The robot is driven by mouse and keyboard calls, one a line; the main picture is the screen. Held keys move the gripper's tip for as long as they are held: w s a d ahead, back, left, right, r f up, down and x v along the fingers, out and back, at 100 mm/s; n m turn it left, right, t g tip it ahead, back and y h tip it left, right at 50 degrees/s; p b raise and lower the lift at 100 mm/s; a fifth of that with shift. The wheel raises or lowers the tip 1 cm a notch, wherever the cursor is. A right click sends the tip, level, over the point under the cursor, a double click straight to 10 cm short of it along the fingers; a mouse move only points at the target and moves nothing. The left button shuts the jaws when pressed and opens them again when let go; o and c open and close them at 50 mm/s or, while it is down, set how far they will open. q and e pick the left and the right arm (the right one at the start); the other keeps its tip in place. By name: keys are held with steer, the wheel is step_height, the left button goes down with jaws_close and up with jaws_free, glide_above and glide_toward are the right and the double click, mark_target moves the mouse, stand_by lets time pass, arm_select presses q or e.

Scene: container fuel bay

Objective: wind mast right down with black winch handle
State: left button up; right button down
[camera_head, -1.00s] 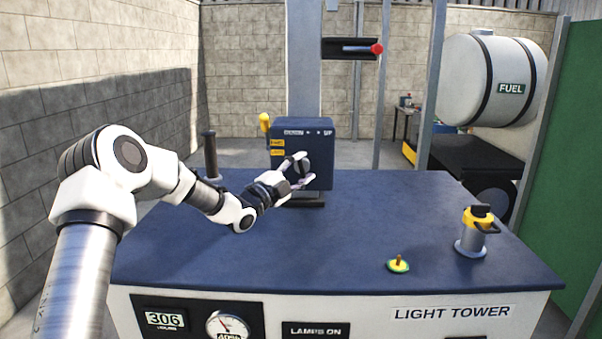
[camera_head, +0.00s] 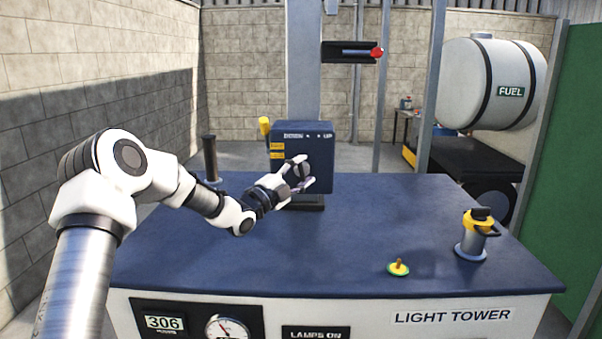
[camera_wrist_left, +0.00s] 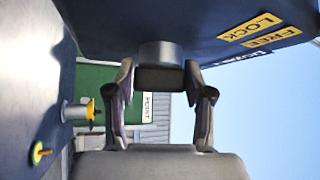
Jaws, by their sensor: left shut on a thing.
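The dark blue winch box (camera_head: 318,146) stands on the blue deck at the mast's foot, with DOWN and UP lettering on its face. The grey mast column (camera_head: 304,60) rises behind it out of the frame. My left gripper (camera_head: 304,175) is at the front of the box, shut on the black winch handle (camera_wrist_left: 160,78). In the left wrist view the handle's dark grip lies between the two fingers, below a grey round part. The fingers hide much of the handle in the head view. My right gripper is not in view.
A yellow-knobbed lever (camera_head: 264,126) is at the box's left, by the FREE and LOCK labels (camera_wrist_left: 263,30). A black post (camera_head: 210,158) stands left. A yellow-topped fitting (camera_head: 476,232) and a small green-yellow cap (camera_head: 398,268) are on the right deck. The middle deck is clear.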

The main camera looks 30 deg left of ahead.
arm_select(q)
steer(key=o, duration=1)
steer(key=shift+r, duration=0.1)
steer(key=shift+o, duration=0.8)
steer(key=shift+w, duration=0.1)
steer(key=v, duration=1.2)
steer(key=shift+d, duration=0.15)
